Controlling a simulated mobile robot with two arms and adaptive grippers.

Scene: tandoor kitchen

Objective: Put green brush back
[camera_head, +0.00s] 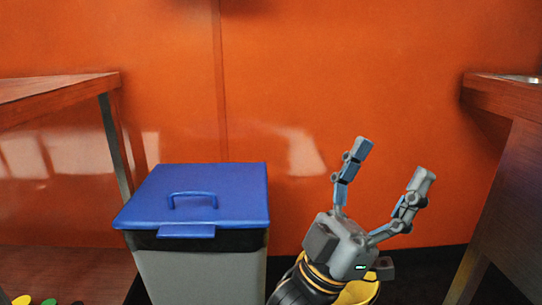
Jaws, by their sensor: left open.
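No green brush can be made out for certain. My right gripper is not in view.
A grey bin (200,275) with a blue handled lid (240,205), closed, stands left of my gripper. A wooden table (50,87) is at the left and a wooden counter (505,95) at the right. An orange wall (300,70) closes off the back.

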